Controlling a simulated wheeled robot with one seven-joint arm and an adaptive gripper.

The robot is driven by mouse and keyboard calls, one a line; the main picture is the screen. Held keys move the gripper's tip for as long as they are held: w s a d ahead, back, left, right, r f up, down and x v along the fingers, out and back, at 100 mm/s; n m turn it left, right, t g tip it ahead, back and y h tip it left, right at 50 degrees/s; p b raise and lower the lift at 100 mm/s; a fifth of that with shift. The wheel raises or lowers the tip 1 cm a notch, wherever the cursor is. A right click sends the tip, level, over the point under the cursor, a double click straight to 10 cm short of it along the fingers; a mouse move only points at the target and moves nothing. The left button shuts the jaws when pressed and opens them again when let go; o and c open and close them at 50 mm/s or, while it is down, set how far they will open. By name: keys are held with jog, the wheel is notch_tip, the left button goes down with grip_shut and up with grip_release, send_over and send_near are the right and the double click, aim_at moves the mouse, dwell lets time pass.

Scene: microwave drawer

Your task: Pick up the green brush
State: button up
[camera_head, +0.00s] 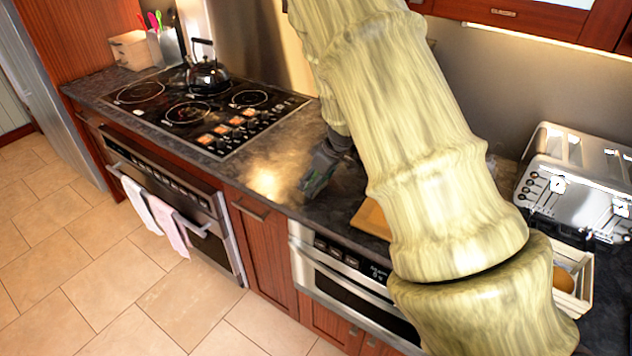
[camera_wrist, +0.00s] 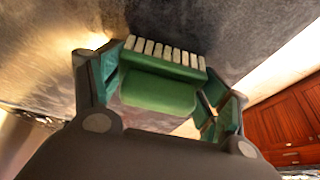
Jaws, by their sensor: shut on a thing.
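The green brush (camera_wrist: 158,92), with a row of pale bristles, sits between the two fingers of my gripper (camera_wrist: 160,98) in the wrist view. My gripper is shut on it, with green pads on both sides. In the head view my gripper (camera_head: 318,172) is low over the dark countertop, right of the cooktop. The brush cannot be made out clearly there. I cannot tell whether it touches the counter. My arm hides much of the counter behind it.
A cooktop (camera_head: 188,108) with a kettle (camera_head: 207,76) is on the left. A wooden board (camera_head: 372,218) lies partly behind my arm. A toaster (camera_head: 577,183) and a crate (camera_head: 574,284) stand at the right. The microwave drawer (camera_head: 340,278) is below the counter.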

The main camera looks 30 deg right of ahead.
aim_at(316, 174)
notch_tip(316, 174, up, 3)
jog(key=shift+f, duration=0.2)
jog(key=shift+s+a+r+b, duration=0.15)
jog(key=shift+r+b, duration=0.2)
jog(key=s+a+b, duration=0.1)
jog(key=s+a, duration=0.2)
jog(key=s, duration=0.4)
jog(key=s+a+r+b, duration=0.1)
jog(key=s+a+b, duration=0.1)
jog(key=s+a, duration=0.2)
jog(key=s, duration=0.3)
jog(key=shift+r, duration=0.25)
